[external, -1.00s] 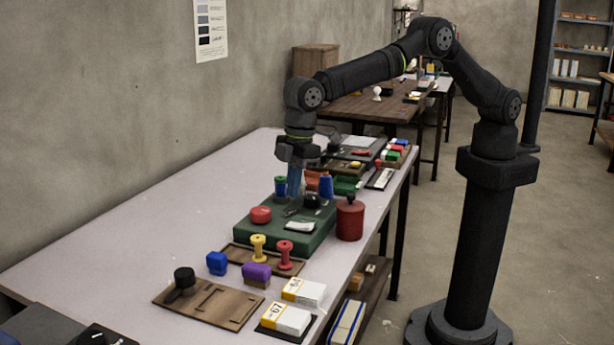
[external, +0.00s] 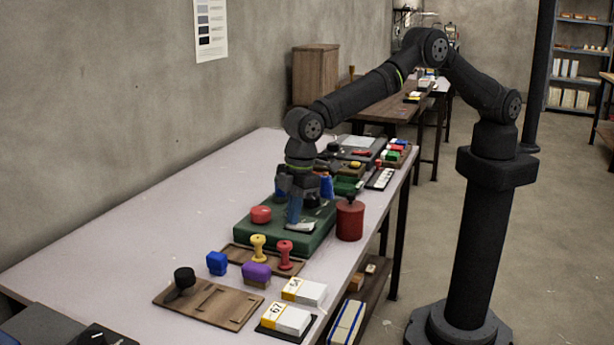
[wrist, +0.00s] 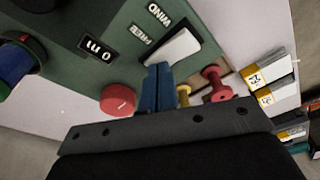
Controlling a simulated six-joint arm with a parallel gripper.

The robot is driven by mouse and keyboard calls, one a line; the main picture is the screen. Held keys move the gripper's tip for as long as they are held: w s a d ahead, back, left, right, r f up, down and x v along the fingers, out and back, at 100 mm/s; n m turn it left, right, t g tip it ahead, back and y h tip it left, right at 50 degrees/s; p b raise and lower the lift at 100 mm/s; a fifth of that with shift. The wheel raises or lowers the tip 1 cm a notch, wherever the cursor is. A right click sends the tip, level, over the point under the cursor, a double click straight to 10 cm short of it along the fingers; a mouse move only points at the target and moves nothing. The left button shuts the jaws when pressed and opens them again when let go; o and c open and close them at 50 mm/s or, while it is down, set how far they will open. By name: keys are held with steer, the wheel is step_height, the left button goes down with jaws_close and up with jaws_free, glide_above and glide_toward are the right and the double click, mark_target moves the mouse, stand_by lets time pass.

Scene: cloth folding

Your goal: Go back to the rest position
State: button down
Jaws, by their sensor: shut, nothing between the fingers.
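My gripper (external: 295,218) points down over the green box (external: 270,240) on the table, with its blue fingers together and nothing between them. I cannot tell whether the tips touch the box or the block. The arm is bent, reaching from its column to the table. No cloth shows in either view.
A red round knob (external: 261,214) sits on the green box, and a red canister (external: 350,220) stands to its right. Yellow (external: 258,247) and red (external: 285,255) stamps, a purple block (external: 256,272) and white boxes (external: 304,291) are nearer. The table's left side is clear.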

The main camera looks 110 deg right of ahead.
step_height(320, 180, up, 6)
steer(key=shift+r, duration=0.2)
steer(key=shift+s+f, duration=0.1)
steer(key=shift+f, duration=0.1)
step_height(320, 180, down, 5)
steer(key=shift+f, duration=0.25)
step_height(320, 180, up, 8)
steer(key=r, duration=0.1)
steer(key=s+d+r+h, duration=0.1)
steer(key=s+d+r, duration=0.4)
steer(key=d+r, duration=0.4)
steer(key=d, duration=0.4)
steer(key=shift+s+t, duration=0.15)
steer(key=shift+t, duration=0.25)
